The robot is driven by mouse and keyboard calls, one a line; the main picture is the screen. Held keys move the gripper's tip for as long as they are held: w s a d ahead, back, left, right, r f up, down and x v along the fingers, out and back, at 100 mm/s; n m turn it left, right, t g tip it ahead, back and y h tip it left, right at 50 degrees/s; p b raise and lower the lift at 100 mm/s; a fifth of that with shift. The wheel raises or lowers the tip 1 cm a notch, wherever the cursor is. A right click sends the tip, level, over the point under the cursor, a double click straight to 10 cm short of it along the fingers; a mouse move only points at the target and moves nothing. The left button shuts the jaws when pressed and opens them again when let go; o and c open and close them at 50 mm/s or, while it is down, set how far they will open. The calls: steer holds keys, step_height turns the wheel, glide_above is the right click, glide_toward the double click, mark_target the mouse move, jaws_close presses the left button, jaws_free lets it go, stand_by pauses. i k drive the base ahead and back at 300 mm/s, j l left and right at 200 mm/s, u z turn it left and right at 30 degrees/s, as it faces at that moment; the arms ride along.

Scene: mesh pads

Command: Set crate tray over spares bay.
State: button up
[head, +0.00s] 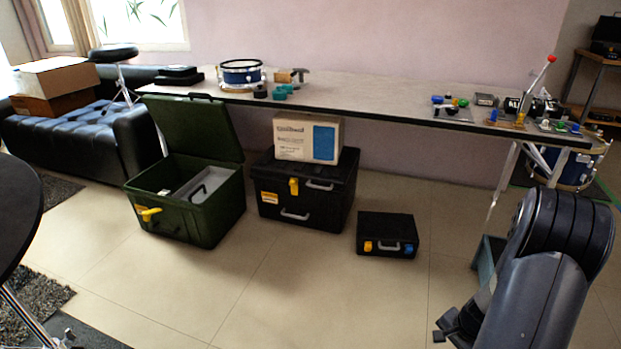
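A green crate (205,222) stands on the floor at left with its lid (195,125) raised. A grey crate tray (207,181) with a dark handle (198,191) sits inside, toward the right side. To its left is an open space with a small white item (164,191); I cannot tell whether this is the spares bay, as no label is legible. The crate's front wall hides the inside bottom. My gripper (441,328) is at the lower right, well apart from the crate. Its fingers are small and dark, and I cannot tell whether they are open.
A black case (330,205) with a cardboard box (307,137) on top stands right of the crate. A smaller black case (388,235) is farther right. A long table (370,95) runs behind, partly overhead. The floor (290,290) in front is clear.

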mark_target(200, 188)
steer(key=i+u, duration=0.3)
steer(key=i, duration=0.15)
steer(key=i+u, duration=0.35)
steer(key=i, duration=0.15)
steer(key=i+l+u, duration=0.15)
steer(key=i+u, duration=0.15)
steer(key=i+l+u, duration=0.3)
steer(key=i, duration=0.25)
steer(key=i+j, duration=0.2)
steer(key=i, duration=0.25)
steer(key=i+j, duration=0.25)
steer(key=i, duration=0.2)
steer(key=i+j, duration=0.2)
steer(key=i, duration=0.25)
steer(key=i+j, duration=0.25)
steer(key=i, duration=0.2)
